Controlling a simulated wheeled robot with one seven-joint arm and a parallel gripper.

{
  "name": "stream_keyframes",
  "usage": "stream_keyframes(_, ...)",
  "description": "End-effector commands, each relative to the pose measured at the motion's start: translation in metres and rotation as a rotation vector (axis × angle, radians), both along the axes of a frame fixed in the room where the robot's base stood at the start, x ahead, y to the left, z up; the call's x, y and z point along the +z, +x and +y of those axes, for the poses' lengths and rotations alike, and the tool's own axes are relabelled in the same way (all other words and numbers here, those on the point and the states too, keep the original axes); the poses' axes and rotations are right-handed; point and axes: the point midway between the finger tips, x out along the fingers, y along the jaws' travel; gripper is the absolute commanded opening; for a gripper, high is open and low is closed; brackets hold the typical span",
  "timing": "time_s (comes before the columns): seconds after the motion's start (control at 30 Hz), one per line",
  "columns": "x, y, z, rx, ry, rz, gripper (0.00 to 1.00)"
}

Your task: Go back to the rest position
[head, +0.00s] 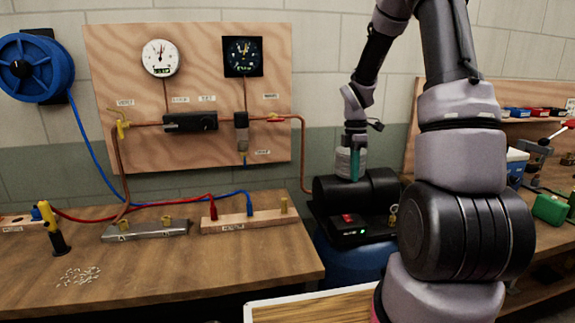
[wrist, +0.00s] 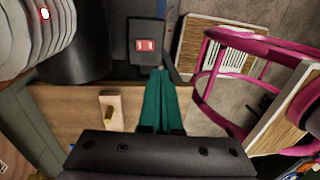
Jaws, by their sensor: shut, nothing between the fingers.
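My gripper (head: 357,165) has teal fingers and shows in the head view just above the black compressor (head: 345,190), pointing down. In the wrist view my gripper (wrist: 160,75) has its two teal fingers together, with nothing between them. Beyond the fingertips in that view is a dark box with a red switch (wrist: 146,45). The same red switch (head: 348,218) shows in the head view on the box in front of the compressor. I cannot tell whether the fingertips touch the compressor.
A wooden bench (head: 180,270) at left bears hoses, a metal manifold (head: 145,231) and a wooden rail (head: 245,222). A plywood gauge panel (head: 130,70) stands behind. A blue hose reel (head: 35,68) hangs at far left. In the wrist view, a pink-framed cart (wrist: 205,85) stands at right.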

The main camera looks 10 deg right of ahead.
Motion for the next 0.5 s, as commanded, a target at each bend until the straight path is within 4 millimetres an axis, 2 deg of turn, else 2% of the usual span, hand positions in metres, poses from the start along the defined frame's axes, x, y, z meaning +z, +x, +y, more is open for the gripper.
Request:
stream_keyframes(0.13,0.03,-0.006,0.007,-0.121,-0.018,-0.053,0.0)
stream_keyframes(0.23,0.066,-0.018,0.018,-0.3,-0.028,-0.121,0.0)
stream_keyframes(0.3,0.094,-0.03,0.027,-0.451,-0.022,-0.176,0.0)
stream_keyframes(0.5,0.16,-0.073,0.052,-0.891,0.057,-0.31,0.0)
